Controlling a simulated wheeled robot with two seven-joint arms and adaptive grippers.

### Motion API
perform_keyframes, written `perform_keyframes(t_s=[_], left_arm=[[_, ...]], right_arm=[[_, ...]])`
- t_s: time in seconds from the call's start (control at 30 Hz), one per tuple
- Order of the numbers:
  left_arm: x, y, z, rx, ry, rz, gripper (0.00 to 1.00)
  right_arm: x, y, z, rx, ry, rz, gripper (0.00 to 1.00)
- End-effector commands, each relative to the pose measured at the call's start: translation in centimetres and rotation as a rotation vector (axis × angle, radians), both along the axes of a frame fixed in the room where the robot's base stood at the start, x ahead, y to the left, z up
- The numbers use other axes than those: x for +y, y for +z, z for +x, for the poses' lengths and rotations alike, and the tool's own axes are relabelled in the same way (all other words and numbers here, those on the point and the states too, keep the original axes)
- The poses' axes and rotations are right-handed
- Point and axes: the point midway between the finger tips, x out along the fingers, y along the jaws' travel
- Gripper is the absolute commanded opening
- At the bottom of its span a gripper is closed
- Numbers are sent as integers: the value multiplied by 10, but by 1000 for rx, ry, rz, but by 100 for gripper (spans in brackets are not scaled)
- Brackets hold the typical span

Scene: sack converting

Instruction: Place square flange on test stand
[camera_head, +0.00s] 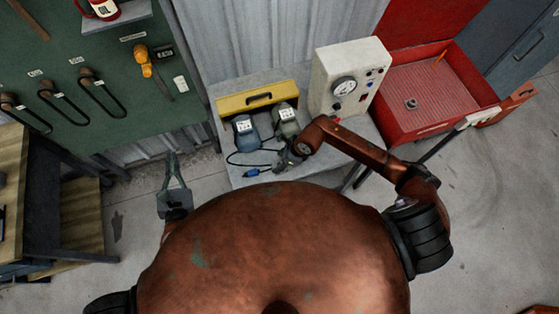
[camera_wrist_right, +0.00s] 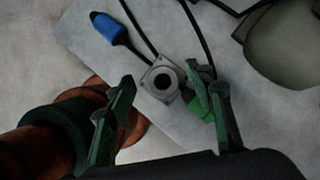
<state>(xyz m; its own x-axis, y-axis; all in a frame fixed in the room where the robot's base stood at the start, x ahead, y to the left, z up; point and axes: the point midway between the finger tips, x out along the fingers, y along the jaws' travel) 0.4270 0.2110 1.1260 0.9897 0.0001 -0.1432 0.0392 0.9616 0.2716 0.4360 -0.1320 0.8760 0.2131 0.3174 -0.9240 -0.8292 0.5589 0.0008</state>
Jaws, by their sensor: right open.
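A grey square flange (camera_wrist_right: 162,83) with a dark round hole lies on the light bench top in the right wrist view, near the bench edge. My right gripper (camera_wrist_right: 168,118) is open, with its two green fingers to either side of the flange's line. I cannot tell whether either finger touches it. In the head view my right gripper (camera_head: 284,162) is over the front of the bench and hides the flange. A white box with a round gauge (camera_head: 344,86), possibly the test stand, stands at the bench's back right. My left gripper (camera_head: 173,160) is off the bench, its fingertips together, holding nothing visible.
A blue connector (camera_wrist_right: 108,27) on a dark cable lies close to the flange. A red tray (camera_head: 470,122) is at the right, holding a small ring-shaped part (camera_head: 411,104).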

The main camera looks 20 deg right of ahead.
Motion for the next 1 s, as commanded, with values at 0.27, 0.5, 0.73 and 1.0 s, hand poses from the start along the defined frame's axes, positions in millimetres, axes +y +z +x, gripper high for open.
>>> perform_keyframes(t_s=[0.27,0.5,0.73,1.0], left_arm=[[0,0,0,0,0,0,0],[0,-8,0,1,0,0,0],[0,-11,0,1,0,0,0],[0,-11,0,1,0,0,0]], right_arm=[[-14,44,-7,-6,2,-3,49],[-30,91,-18,-5,1,-2,49],[-37,115,-24,-2,0,0,49],[-38,120,-25,-1,0,1,49]])
